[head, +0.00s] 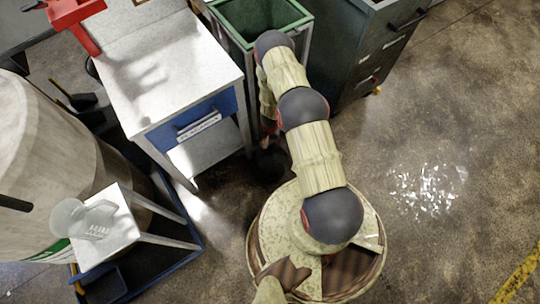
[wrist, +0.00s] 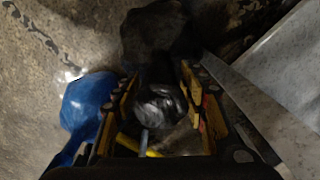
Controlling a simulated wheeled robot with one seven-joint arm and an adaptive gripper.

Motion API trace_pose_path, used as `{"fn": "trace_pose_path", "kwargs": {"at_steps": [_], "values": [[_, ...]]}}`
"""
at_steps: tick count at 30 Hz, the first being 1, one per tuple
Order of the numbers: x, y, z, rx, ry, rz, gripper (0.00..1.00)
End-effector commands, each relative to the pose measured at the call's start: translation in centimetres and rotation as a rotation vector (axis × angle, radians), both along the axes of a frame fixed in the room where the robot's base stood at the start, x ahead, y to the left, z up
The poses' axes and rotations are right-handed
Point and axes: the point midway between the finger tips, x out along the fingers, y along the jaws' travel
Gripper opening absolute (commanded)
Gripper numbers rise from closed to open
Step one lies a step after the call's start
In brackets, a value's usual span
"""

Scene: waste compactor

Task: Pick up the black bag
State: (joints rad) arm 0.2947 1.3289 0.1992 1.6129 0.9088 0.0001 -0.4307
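The black bag (wrist: 152,32) lies just beyond my fingertips at the top of the wrist view. In the head view a dark shape that looks like it (head: 268,168) is on the floor beside the white table, partly behind my arm. My gripper (wrist: 158,82) is open, with its yellow-padded fingers spread apart. A shiny grey-black crumpled piece (wrist: 160,104) shows between the fingers; I cannot tell whether it belongs to the black bag or whether the fingers touch it. In the head view my gripper is mostly hidden by my arm.
A blue bag (wrist: 88,102) lies left of my gripper. A white table with a blue drawer (head: 190,122) stands close to the left of my arm. A green bin (head: 245,25) and a grey cabinet (head: 372,50) stand behind.

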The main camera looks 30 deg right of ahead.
Motion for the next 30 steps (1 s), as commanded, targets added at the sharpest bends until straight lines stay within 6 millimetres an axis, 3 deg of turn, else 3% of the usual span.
{"fn": "trace_pose_path", "kwargs": {"at_steps": [21,30], "values": [[-0.03,0.01,-0.01,0.000,0.000,0.000,0.00],[-0.03,0.01,-0.01,0.000,0.000,0.000,0.00]]}}
